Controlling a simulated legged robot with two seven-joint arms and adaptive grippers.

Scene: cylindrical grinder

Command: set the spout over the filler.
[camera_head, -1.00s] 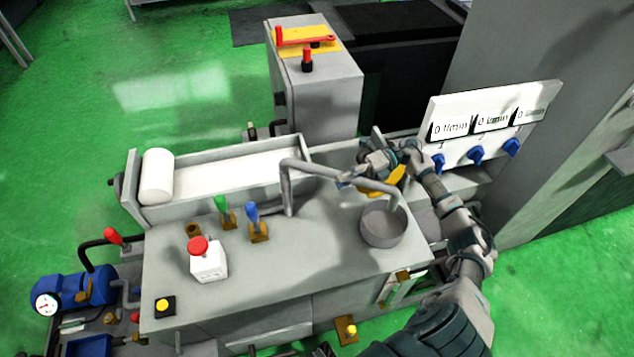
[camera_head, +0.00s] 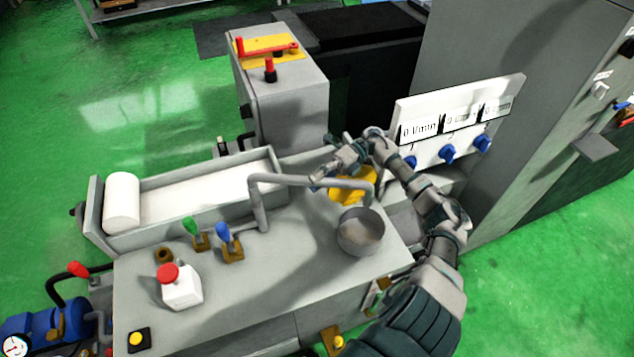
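The spout (camera_head: 259,208) is a grey bent pipe that rises from the machine's top and runs right. Its down-turned end hangs over a round grey open basin (camera_head: 360,238). I cannot tell for sure which part is the filler; a small brown ring (camera_head: 163,255) lies on the top at the left, away from the spout's end. My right gripper (camera_head: 321,170) is at the middle of the spout's horizontal run. A finger overlaps the pipe, but whether it grips it is unclear. My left gripper is out of view.
Green (camera_head: 190,228) and blue (camera_head: 223,233) levers and a red-topped white box (camera_head: 181,288) stand on the machine top. A white trough (camera_head: 195,198) lies behind. A flow-meter panel (camera_head: 460,120) with blue knobs stands at the right. A yellow thing (camera_head: 345,190) is partly hidden behind the spout.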

